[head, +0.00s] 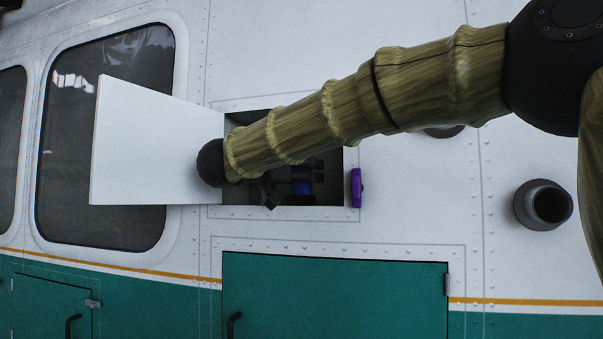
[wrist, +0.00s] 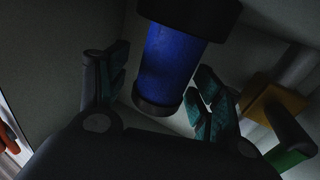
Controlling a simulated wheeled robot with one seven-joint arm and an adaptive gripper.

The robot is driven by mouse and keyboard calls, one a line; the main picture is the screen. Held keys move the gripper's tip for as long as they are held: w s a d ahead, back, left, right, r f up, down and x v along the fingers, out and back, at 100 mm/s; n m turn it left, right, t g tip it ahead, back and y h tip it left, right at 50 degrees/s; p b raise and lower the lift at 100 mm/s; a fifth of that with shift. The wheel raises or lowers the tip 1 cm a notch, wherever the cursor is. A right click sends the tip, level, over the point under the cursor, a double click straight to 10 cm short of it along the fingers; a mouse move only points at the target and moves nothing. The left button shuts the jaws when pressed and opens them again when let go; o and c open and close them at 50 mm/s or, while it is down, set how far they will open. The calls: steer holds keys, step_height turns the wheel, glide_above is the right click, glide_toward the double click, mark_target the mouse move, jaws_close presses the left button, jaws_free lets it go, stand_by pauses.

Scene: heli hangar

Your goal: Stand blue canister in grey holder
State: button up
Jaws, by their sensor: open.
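The blue canister (wrist: 172,60) has dark end caps and stands tilted in the wrist view, between the two fingers of my open gripper (wrist: 158,92). Gaps show on both sides, so the fingers do not appear closed on it. What the canister rests on is hidden. No grey holder can be made out with certainty; a dark grey open tube (head: 543,204) juts from the fuselage at right.
The compartment's white door (head: 152,145) hangs open at left, close to my wrist. A purple piece (head: 356,188) sits at the opening's right edge. In the wrist view, a tan block (wrist: 270,104) and a pale pipe (wrist: 296,68) stand right of the fingers.

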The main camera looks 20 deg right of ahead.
steer(key=shift+s+a+f+b, duration=0.1)
steer(key=shift+s+a+b, duration=0.15)
steer(key=shift+a+b, duration=0.15)
steer(key=b+v, duration=0.5)
steer(key=v, duration=0.6)
steer(key=shift+b, duration=0.3)
steer(key=shift+s, duration=0.1)
